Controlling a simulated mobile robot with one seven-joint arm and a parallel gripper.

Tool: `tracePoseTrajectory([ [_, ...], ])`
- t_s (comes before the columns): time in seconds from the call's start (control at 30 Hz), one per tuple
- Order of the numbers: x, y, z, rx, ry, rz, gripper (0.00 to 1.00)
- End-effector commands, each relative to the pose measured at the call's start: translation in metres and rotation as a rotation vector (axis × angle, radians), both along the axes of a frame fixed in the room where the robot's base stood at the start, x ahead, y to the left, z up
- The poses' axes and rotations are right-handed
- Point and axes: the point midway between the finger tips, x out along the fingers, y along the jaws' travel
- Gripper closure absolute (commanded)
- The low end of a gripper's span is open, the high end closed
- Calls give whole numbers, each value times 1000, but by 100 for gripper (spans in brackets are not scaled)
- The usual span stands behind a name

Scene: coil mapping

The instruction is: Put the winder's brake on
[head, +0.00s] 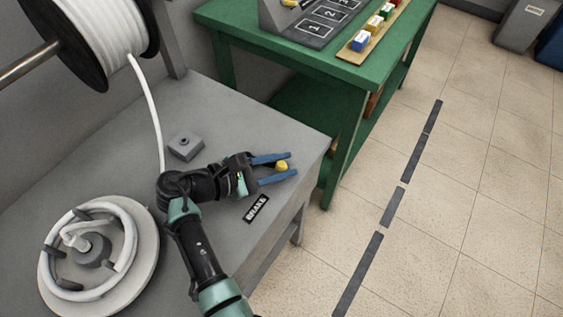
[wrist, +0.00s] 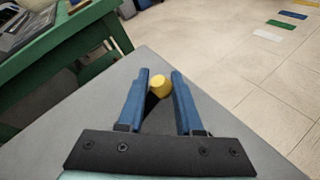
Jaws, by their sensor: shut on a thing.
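The brake lever's yellow knob (head: 281,166) is near the right edge of the grey winder bench, beyond the black BRAKE label (head: 256,208). My gripper (head: 291,164) reaches over the bench with its two blue fingers on either side of the knob. In the wrist view, the yellow knob (wrist: 161,80) sits between the fingertips of my gripper (wrist: 161,74), and the fingers are shut on it. A dark lever stem (wrist: 152,101) shows below the knob. The lever's base is hidden, and I cannot tell its exact tilt.
A black-flanged spool of white cable (head: 100,35) hangs at upper left. A small grey box (head: 186,146) stands behind my wrist. A green table (head: 345,75) with numbered slots and coloured blocks adjoins the bench.

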Motion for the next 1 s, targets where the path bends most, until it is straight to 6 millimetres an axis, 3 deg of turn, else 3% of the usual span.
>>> tracePoseTrajectory([
  [0.03,-5,3,-10,3,24,3,100],
  [0.13,-5,3,-10,3,24,3,100],
  [0.17,-5,3,-10,3,24,3,64],
  [0.3,-5,3,-9,4,23,5,39],
  [0.83,-2,2,-4,4,10,3,38],
  [1.0,-6,14,2,4,8,5,38],
])
